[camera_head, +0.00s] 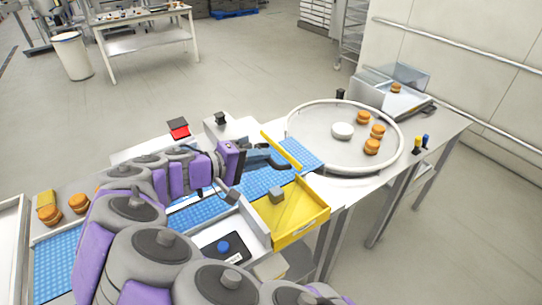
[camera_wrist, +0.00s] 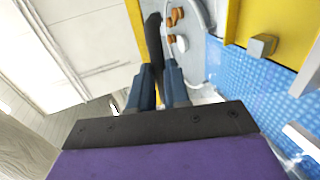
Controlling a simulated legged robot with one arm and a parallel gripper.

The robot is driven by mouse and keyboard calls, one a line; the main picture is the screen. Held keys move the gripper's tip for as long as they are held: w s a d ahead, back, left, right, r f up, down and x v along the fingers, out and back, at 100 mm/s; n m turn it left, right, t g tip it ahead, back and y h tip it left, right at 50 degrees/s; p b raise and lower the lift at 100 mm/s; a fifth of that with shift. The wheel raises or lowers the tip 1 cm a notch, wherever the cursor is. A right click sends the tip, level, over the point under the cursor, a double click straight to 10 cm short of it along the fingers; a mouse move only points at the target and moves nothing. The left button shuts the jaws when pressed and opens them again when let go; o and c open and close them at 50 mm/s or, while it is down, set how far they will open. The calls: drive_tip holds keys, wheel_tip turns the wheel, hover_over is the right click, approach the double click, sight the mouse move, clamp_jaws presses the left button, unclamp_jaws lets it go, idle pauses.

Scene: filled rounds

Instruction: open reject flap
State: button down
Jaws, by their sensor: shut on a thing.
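The yellow flap (camera_head: 282,150) is a narrow upright board at the far part of the blue belt (camera_head: 262,184), slanting across its edge. In the wrist view, the flap (camera_wrist: 134,22) is a yellow strip with a dark handle (camera_wrist: 154,40) beside it. My gripper (camera_head: 272,160) is at the flap, and its blue-grey fingers (camera_wrist: 160,86) are shut around the dark handle. The exact contact is partly hidden. A yellow reject tray (camera_head: 308,208) stands at the belt's near side, with a grey block (camera_head: 277,195) at its inner edge.
A round table (camera_head: 310,147) beyond the belt holds several orange-brown filled rounds (camera_head: 372,146) and a white disc (camera_head: 342,131). More rounds (camera_head: 79,203) lie at the belt's left end. A control box with a blue button (camera_head: 223,247) is in front. A red-screened device (camera_head: 179,130) stands behind.

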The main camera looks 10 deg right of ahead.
drive_tip(key=shift+s+a+f, duration=0.25)
drive_tip(key=shift+s+a, duration=0.1)
drive_tip(key=shift+a, duration=0.3)
drive_tip(key=shift+s+a+f, duration=0.2)
drive_tip(key=shift+s+a, duration=0.1)
drive_tip(key=shift+a, duration=0.35)
drive_tip(key=c, duration=1.4)
unclamp_jaws()
drive_tip(key=shift+c, duration=0.2)
drive_tip(key=o, duration=0.3)
drive_tip(key=shift+w, duration=0.15)
drive_tip(key=shift+o, duration=0.2)
drive_tip(key=shift+w, duration=0.1)
drive_tip(key=shift+a+r, duration=0.1)
drive_tip(key=shift+r, duration=0.1)
drive_tip(key=p+v, duration=0.3)
drive_tip(key=v, duration=1.4)
drive_tip(key=shift+r, duration=0.1)
